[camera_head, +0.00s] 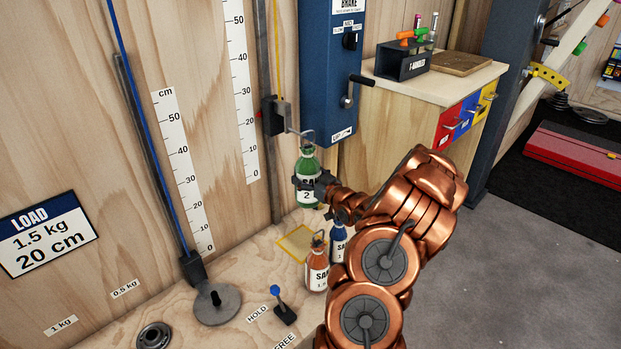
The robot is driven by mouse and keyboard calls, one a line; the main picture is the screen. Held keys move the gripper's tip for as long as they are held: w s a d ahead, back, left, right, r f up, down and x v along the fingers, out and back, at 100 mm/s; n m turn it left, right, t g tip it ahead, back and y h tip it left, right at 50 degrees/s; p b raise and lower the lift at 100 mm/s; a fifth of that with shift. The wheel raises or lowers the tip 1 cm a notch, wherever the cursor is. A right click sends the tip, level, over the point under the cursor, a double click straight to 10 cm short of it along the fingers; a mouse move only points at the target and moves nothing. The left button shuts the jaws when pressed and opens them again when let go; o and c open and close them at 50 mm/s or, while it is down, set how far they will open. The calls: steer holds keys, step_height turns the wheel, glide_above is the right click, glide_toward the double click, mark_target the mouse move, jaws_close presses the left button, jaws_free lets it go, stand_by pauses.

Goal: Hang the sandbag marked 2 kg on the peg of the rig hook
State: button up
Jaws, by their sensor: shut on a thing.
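The green sandbag (307,163) has a label showing a 2 and a wire loop on top. It is upright in the air beside the scale board. My gripper (311,184) is shut around its middle from the right. The rig hook (273,116) is a dark block on the vertical rail, with a thin peg (293,131) reaching right to the bag's loop. The loop and the peg meet or overlap in the picture; I cannot tell whether the peg is through the loop.
An orange sandbag (317,268) and a blue sandbag (338,238) stand on the bench below, by a yellow-outlined square (293,243). A blue-knobbed lever (281,304) and a grey disc weight (216,304) are nearer. The blue brake box (330,75) with a crank is just behind.

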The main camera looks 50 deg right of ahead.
steer(key=shift+w+r, duration=0.15)
steer(key=shift+w, duration=1.75)
steer(key=shift+w+d+f, duration=0.1)
steer(key=shift+w+f, duration=0.15)
steer(key=shift+w, duration=0.25)
steer(key=shift+w+f, duration=0.15)
steer(key=shift+f, duration=0.05)
steer(key=o, duration=1.6)
steer(key=shift+c, duration=0.2)
steer(key=shift+f, duration=0.2)
steer(key=shift+s, duration=0.2)
